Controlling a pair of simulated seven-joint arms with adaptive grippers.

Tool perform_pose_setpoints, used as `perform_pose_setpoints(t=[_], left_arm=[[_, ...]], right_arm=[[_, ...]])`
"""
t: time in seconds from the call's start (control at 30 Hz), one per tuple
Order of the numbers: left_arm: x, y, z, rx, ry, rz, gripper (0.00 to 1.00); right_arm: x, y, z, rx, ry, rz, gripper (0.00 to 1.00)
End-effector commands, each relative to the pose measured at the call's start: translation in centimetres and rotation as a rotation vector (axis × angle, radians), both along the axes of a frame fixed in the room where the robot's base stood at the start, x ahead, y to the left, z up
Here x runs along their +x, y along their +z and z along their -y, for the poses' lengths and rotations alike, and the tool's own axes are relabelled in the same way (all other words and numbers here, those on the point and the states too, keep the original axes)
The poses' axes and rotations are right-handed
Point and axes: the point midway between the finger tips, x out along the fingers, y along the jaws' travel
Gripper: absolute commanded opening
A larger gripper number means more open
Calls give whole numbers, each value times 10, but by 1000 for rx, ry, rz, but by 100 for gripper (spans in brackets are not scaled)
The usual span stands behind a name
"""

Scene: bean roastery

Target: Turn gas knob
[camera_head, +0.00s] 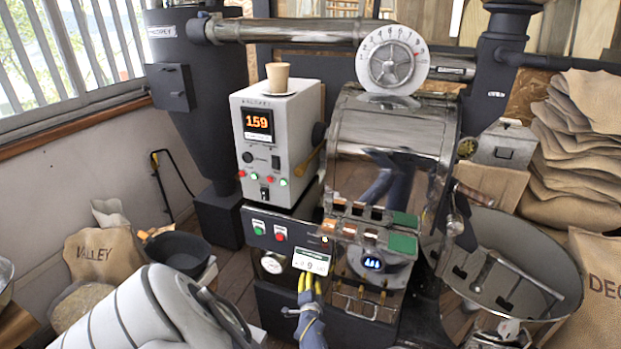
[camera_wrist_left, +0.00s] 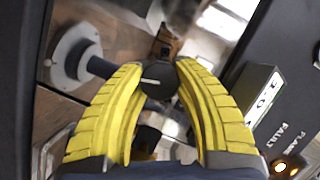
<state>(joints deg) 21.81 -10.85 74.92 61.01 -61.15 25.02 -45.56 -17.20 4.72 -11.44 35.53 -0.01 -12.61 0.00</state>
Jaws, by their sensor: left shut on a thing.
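The gas knob (camera_wrist_left: 158,79) is a round black knob with a white pointer line, seen in the left wrist view between the yellow fingertips. In the head view I cannot make out the knob behind the fingers. The white pointer line lies nearly level in the wrist view. My right gripper does not show in either view.
A round pressure gauge (camera_head: 271,264) and a lit blue display (camera_head: 372,263) flank the gripper. The grey control box (camera_head: 270,140) reads 159 and carries a cup. The round cooling tray (camera_head: 565,285) is at the right. A black bucket (camera_head: 176,252) stands at the left.

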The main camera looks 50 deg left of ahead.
Motion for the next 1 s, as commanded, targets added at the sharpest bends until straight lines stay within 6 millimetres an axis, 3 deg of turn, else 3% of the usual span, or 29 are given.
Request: perform_pose_setpoints(t=[0.6,1.0], left_arm=[[0,-3,1,354,-2,-201,3],[0,-3,1,501,-2,-284,3]], right_arm=[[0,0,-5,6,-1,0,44],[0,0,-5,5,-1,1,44]])
